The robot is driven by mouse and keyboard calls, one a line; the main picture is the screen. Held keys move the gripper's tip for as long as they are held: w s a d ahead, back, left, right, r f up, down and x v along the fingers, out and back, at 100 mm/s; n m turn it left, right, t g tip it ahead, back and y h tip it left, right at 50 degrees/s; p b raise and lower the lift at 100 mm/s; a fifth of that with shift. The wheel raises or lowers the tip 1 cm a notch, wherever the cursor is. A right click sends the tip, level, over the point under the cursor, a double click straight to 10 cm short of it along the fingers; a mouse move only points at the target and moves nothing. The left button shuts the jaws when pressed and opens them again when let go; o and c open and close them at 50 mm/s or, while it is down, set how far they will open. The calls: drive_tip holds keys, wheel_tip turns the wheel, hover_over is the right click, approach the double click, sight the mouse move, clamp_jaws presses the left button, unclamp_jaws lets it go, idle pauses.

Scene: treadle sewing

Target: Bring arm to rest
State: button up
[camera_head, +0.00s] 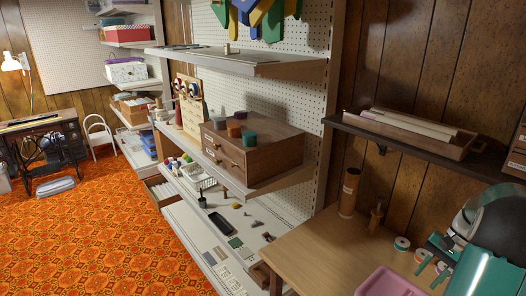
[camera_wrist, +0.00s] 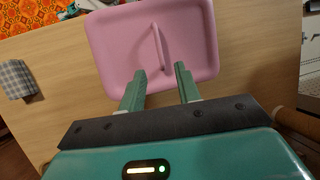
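My gripper (camera_wrist: 160,72) has two green fingers that stand apart with nothing between them in the wrist view. Their tips point toward a pink tray (camera_wrist: 112,40), and part of the near rim lies behind them. A thin pinkish strip or ridge (camera_wrist: 159,48) shows inside the tray; I cannot tell what it is. In the head view my teal arm is at the lower right, and my gripper (camera_head: 430,268) shows beside the pink tray (camera_head: 385,284), which is cut off by the bottom edge.
The tray is on a wooden table (camera_head: 318,238). A brown cylinder (camera_head: 349,192) and several thread spools (camera_head: 402,244) stand near the wall. A dark shelf (camera_head: 400,143) holds a long wooden tray (camera_head: 425,133) above. A checked cloth (camera_wrist: 17,79) lies at the table's left edge.

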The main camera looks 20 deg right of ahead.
drive_tip(key=w+a+r+n+h, duration=0.25)
drive_tip(key=a+r, duration=0.35)
drive_tip(key=a, duration=0.5)
drive_tip(key=w+a+r+n+h, duration=0.2)
drive_tip(key=w+a+r+n, duration=0.3)
drive_tip(key=a, duration=0.6)
drive_tip(key=s+a+r+n+t, duration=0.2)
drive_tip(key=s+a, duration=0.3)
drive_tip(key=a, duration=0.4)
drive_tip(key=s+a+r+n+t, duration=0.1)
drive_tip(key=s+a+n+t, duration=0.2)
drive_tip(key=a, duration=0.6)
drive_tip(key=s, duration=0.2)
drive_tip(key=shift+s+a+r, duration=0.2)
drive_tip(key=shift+s+r, duration=0.15)
